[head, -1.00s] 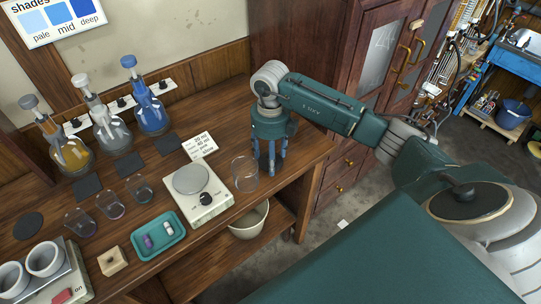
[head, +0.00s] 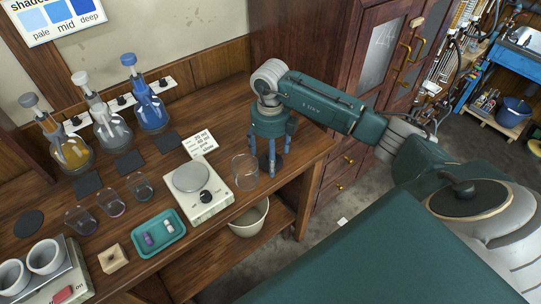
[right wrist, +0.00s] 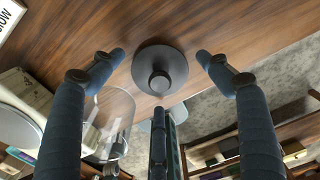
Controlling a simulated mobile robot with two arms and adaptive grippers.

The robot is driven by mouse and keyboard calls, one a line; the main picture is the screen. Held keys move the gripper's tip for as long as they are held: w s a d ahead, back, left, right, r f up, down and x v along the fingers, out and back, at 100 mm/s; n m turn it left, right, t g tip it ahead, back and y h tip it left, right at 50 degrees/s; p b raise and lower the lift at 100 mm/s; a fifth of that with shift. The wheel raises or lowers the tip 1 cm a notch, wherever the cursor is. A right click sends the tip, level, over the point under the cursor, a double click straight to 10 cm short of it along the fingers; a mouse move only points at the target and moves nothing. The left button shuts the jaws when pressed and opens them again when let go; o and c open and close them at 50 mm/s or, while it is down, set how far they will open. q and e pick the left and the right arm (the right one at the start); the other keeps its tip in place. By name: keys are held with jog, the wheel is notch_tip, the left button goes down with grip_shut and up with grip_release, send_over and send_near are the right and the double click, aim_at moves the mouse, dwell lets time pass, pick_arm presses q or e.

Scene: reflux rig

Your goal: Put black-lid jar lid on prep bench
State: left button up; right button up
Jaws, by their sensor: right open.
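The black jar lid (right wrist: 160,68) lies flat, knob up, on the wooden prep bench (right wrist: 225,30) in the right wrist view. In the head view the lid (head: 279,160) is partly hidden behind a finger, near the right end of the bench (head: 225,105). My right gripper (right wrist: 160,60) is open, its fingers spread around the lid with gaps on both sides. In the head view the right gripper (head: 271,150) points straight down above the lid. A clear glass vessel (head: 245,173) without a lid stands just left of it. My left gripper is not in view.
A scale (head: 203,203) and a teal tray (head: 158,233) with small vials stand left of the glass vessel. Several small beakers, dark mats and flasks fill the left part. The bench's front edge is close to the lid. A bowl (head: 250,218) sits on a lower shelf.

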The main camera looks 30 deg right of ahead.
notch_tip(320, 180, up, 12)
jog(key=b, duration=0.3)
jog(key=shift+f, duration=0.2)
jog(key=shift+f, duration=0.1)
